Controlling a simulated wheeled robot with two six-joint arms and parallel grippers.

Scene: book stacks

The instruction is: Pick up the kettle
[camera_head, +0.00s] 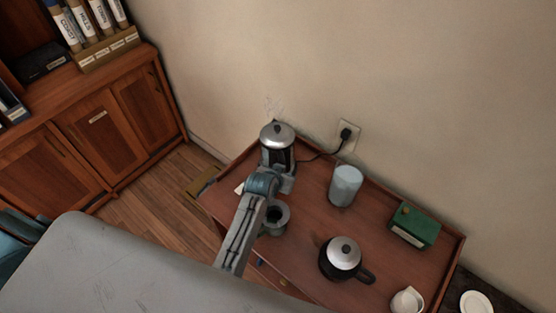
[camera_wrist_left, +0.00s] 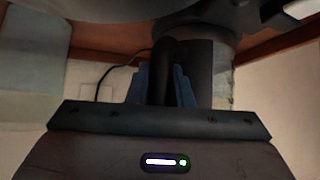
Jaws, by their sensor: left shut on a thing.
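The kettle (camera_head: 277,136) has a dark body and a silver lid, and faint steam rises above it. It is upright at the back left of the brown wooden tray table (camera_head: 310,235). My left gripper (camera_head: 284,181) is at its near side and hides its lower part. In the left wrist view, the blue fingers (camera_wrist_left: 165,90) are shut around a dark handle (camera_wrist_left: 166,60). Whether the kettle's base touches the surface is hidden. My right gripper is in neither view.
A pale cylinder (camera_head: 345,186), a black pot with silver lid (camera_head: 341,259), a green box (camera_head: 415,225), a grey cup (camera_head: 275,217) and a white jug (camera_head: 407,300) stand nearby. A cord runs to the wall socket (camera_head: 347,133). Wooden cabinets (camera_head: 100,135) stand left.

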